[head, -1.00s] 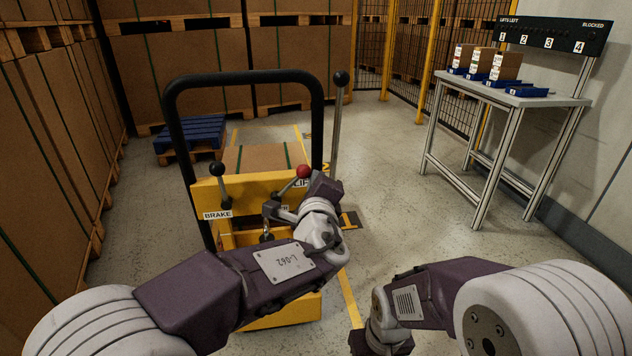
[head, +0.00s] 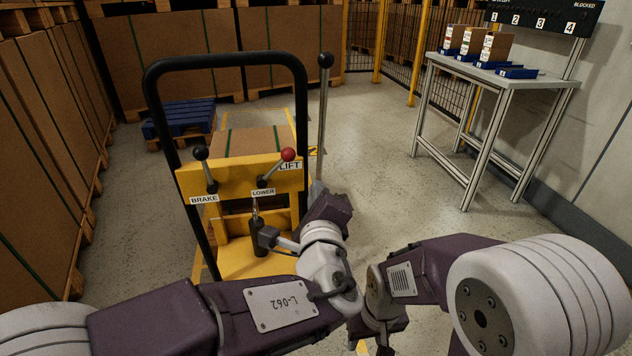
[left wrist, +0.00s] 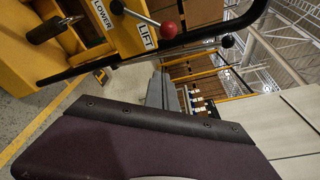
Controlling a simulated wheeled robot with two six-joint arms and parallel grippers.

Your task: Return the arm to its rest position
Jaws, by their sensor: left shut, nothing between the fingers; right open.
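My left arm comes in from the left with a plate marked L-062. Its purple gripper (head: 330,207) is in front of the yellow cart's right side, below and right of the red-knobbed lever (head: 288,155) and apart from it. It is shut with nothing held; its fingertips are hard to make out. In the left wrist view the purple housing (left wrist: 140,145) fills the bottom, and the red knob (left wrist: 169,29) is clear above it. My right gripper (head: 385,328) hangs low at the bottom centre-right, open and empty, partly hidden by its own arm.
The yellow cart panel (head: 240,178) carries a BRAKE lever (head: 201,154) and a black push frame (head: 152,130). A tall grey lever (head: 323,120) stands at its right. A table (head: 500,79) with blue bins is at right. Open floor (head: 385,170) lies between.

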